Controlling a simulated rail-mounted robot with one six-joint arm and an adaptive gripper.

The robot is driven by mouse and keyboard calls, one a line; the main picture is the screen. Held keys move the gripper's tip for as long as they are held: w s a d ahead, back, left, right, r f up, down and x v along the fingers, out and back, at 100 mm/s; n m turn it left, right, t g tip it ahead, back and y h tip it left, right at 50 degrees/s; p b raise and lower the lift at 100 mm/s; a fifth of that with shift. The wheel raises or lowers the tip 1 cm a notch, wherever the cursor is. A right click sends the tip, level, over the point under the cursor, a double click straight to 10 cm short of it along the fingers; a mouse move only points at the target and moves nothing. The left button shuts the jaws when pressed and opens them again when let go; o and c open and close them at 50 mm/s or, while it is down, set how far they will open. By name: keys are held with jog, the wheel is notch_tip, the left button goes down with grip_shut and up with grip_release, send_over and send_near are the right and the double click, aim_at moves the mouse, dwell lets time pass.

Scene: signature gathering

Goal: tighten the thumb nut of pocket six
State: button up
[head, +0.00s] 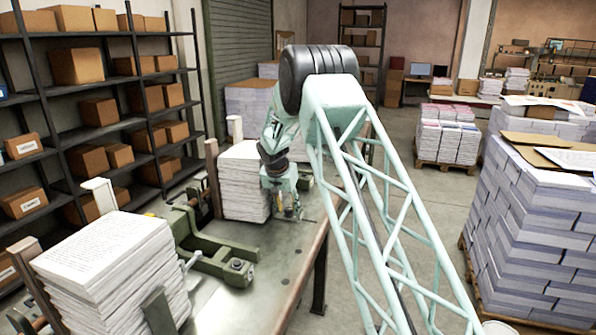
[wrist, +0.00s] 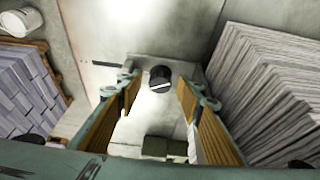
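A black round knob (wrist: 160,74) with a white mark on its top, apparently the thumb nut, sits on a grey metal part in the wrist view. My gripper (wrist: 160,90) is open, with one wood-coloured finger pad on each side of the knob and gaps on both sides. I cannot tell whether the fingertips are down at the knob's height. In the head view my gripper (head: 289,208) points down over the bench (head: 262,295), beside the far paper stack (head: 242,183). The knob is not clear there, and no pocket number is readable.
A paper stack (wrist: 270,85) stands close to the right finger in the wrist view. A nearer paper stack (head: 115,270) and a green clamp bracket (head: 222,262) are on the bench. A loaded pallet (head: 530,230) stands at right, with open floor between.

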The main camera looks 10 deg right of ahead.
jog(key=shift+s+d+r+n+y+p, duration=0.1)
jog(key=shift+n+y+p, duration=0.25)
jog(key=shift+n+p, duration=1.25)
jog(key=shift+d+r+n+y+p, duration=0.1)
jog(key=shift+n+y+p, duration=0.25)
jog(key=shift+p, duration=2.45)
jog(key=shift+f+n+t+y+p, duration=0.15)
jog(key=shift+n+t+y+p, duration=0.2)
jog(key=shift+n+p, duration=0.85)
jog(key=shift+d+n+y+p, duration=0.15)
jog(key=shift+n+y+p, duration=0.25)
jog(key=shift+n, duration=0.15)
jog(key=shift+d+n+y+b, duration=0.15)
jog(key=shift+n+y+b, duration=0.3)
jog(key=shift+n, duration=0.65)
jog(key=shift+d+n+y+b, duration=0.1)
jog(key=shift+n+y+b, duration=0.3)
jog(key=shift+n, duration=0.7)
